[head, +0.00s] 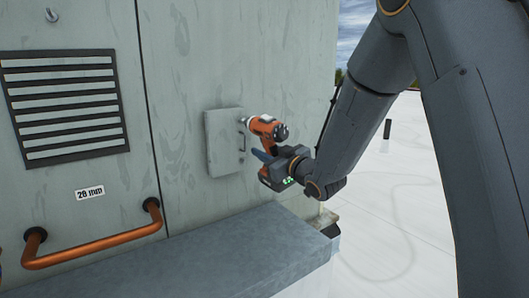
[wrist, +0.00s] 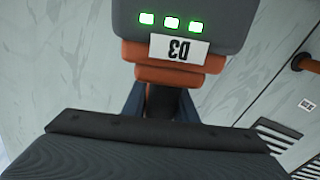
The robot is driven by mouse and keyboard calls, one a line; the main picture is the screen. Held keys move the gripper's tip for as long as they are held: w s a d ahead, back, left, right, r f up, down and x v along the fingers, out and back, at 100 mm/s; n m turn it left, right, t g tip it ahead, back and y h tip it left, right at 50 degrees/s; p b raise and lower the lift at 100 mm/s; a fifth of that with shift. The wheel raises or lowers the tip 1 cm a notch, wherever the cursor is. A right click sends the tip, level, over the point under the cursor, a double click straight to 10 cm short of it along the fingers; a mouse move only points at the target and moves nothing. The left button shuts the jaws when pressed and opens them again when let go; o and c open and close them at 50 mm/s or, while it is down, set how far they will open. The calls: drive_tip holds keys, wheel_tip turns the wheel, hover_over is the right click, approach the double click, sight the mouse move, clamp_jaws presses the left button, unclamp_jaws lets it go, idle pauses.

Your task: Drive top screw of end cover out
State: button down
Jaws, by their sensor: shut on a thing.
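An orange and black cordless driver (head: 268,128) is held in my gripper (head: 272,158), with its nose pointing left at the small grey end cover (head: 223,142) on the cooler wall. The driver's tip is close to the upper right part of the cover. I cannot tell whether it touches the top screw, which is not clear to see. In the wrist view, the driver's battery base (wrist: 180,22) shows three green lights and a label, and my gripper (wrist: 160,105) is shut around its handle.
A grey ledge (head: 215,250) runs below the cover. A copper pipe handle (head: 95,248) and a louvred vent (head: 65,105) are on the wall to the left. A label (head: 90,193) reads 28 mm. The white roof (head: 400,210) lies open to the right.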

drive_tip(key=shift+w+a+r, duration=0.1)
drive_tip(key=shift+w+r, duration=0.15)
drive_tip(key=shift+w, duration=0.05)
idle(0.7)
drive_tip(key=shift+s+b, duration=0.25)
drive_tip(key=shift+b, duration=0.45)
idle(0.9)
drive_tip(key=shift+d, duration=0.2)
drive_tip(key=shift+p+v, duration=0.45)
drive_tip(key=shift+v, duration=3.05)
drive_tip(key=shift+f, duration=0.1)
